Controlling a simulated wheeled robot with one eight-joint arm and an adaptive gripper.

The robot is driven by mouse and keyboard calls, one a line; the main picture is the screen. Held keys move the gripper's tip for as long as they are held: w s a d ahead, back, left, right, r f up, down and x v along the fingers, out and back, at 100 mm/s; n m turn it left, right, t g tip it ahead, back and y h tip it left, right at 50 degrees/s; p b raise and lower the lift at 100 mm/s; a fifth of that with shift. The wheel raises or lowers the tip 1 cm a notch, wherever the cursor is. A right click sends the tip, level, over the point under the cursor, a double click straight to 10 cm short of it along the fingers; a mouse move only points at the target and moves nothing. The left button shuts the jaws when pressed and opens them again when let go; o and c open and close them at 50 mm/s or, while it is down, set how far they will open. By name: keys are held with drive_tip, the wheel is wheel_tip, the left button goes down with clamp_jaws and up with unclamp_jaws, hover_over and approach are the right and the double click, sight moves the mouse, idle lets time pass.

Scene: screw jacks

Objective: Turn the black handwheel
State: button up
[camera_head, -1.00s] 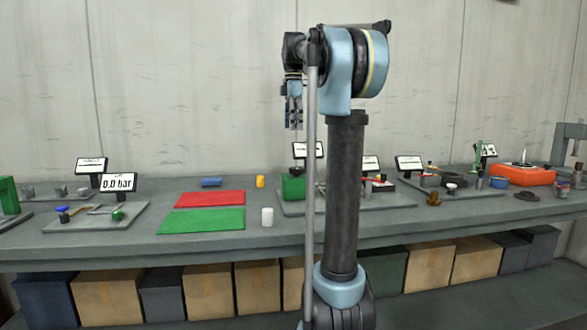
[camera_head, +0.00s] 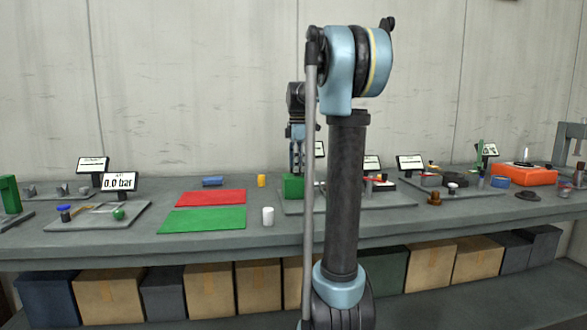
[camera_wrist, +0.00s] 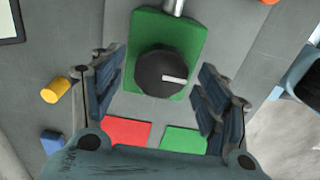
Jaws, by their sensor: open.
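The black handwheel (camera_wrist: 162,73) shows in the wrist view as a round dark knob with a white mark pointing right. It sits on a green block (camera_wrist: 186,32), which has a metal rod at its top edge. My gripper (camera_wrist: 152,80) is open, one finger to each side of the handwheel, with gaps between; I cannot tell how far above it the fingers are. In the head view my gripper (camera_head: 297,172) points down over the green block (camera_head: 293,187), and the handwheel cannot be made out there.
A red mat (camera_head: 211,198) and a green mat (camera_head: 203,219) lie left of the block. A yellow cylinder (camera_head: 262,181), a white cylinder (camera_head: 268,216) and a blue block (camera_head: 212,181) stand nearby. Small display panels (camera_head: 372,163) stand along the bench's back.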

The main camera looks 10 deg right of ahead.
drive_tip(key=shift+f, duration=0.35)
drive_tip(key=shift+c, duration=0.4)
drive_tip(key=c, duration=1)
drive_tip(key=shift+a, duration=0.35)
drive_tip(key=shift+d, duration=0.2)
drive_tip(key=shift+d+m, duration=0.1)
drive_tip(key=shift+m, duration=0.2)
drive_tip(key=shift+d+m, duration=0.15)
drive_tip(key=shift+m, duration=0.45)
